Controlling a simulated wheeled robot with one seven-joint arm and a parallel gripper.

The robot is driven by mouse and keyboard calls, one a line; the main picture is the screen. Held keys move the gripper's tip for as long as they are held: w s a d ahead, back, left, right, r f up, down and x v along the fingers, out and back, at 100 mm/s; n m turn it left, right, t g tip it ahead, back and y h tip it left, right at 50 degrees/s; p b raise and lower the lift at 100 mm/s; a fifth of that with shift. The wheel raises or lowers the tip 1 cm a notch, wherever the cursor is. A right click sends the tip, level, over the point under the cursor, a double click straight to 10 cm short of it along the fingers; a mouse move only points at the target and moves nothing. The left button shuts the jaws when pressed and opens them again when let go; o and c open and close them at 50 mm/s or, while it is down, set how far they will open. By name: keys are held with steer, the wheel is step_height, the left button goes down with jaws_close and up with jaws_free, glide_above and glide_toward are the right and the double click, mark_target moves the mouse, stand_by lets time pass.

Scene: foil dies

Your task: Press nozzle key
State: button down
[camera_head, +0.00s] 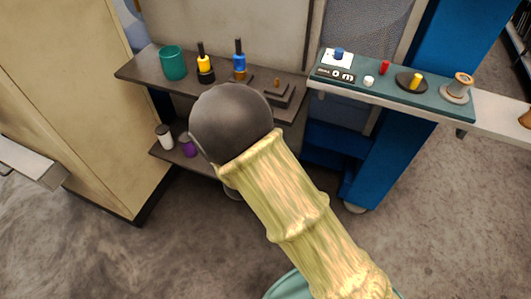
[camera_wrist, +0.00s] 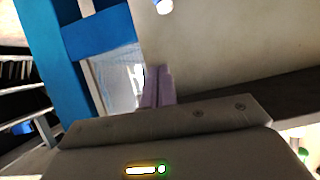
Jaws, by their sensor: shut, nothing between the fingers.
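A teal control panel (camera_head: 440,104) lies on the pale counter at the upper right in the head view. It carries a blue knob (camera_head: 339,54) on a white plate, a small red key (camera_head: 384,67), a white knob (camera_head: 369,81) and a yellow key (camera_head: 416,80) on a black disc. I cannot tell from the pictures which one is the nozzle key. My gripper (camera_wrist: 159,75) shows in the wrist view, its mauve fingers together and empty, apart from any key. In the head view it is hidden behind my arm.
A dark shelf (camera_head: 140,72) at left holds a green cup (camera_head: 173,63), a yellow bottle (camera_head: 205,66) and a blue bottle (camera_head: 239,64). A spool (camera_head: 458,87) stands at the panel's right end. A blue cabinet (camera_head: 379,165) is below; a tan cabinet (camera_head: 85,100) stands left.

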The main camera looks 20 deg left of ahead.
steer(key=s+a, duration=0.1)
steer(key=s+a+f+t, duration=0.1)
steer(key=s+a+t, duration=0.1)
steer(key=shift+s+a+f+b, duration=0.1)
steer(key=shift+s+f+b, duration=0.1)
steer(key=shift+f+b, duration=0.1)
steer(key=shift+w, duration=0.15)
steer(key=w+f+b, duration=0.3)
steer(key=w+f, duration=0.3)
steer(key=w, duration=0.3)
steer(key=shift+w+d+f, duration=0.2)
steer(key=shift+d+f, duration=0.05)
steer(key=shift+d, duration=0.15)
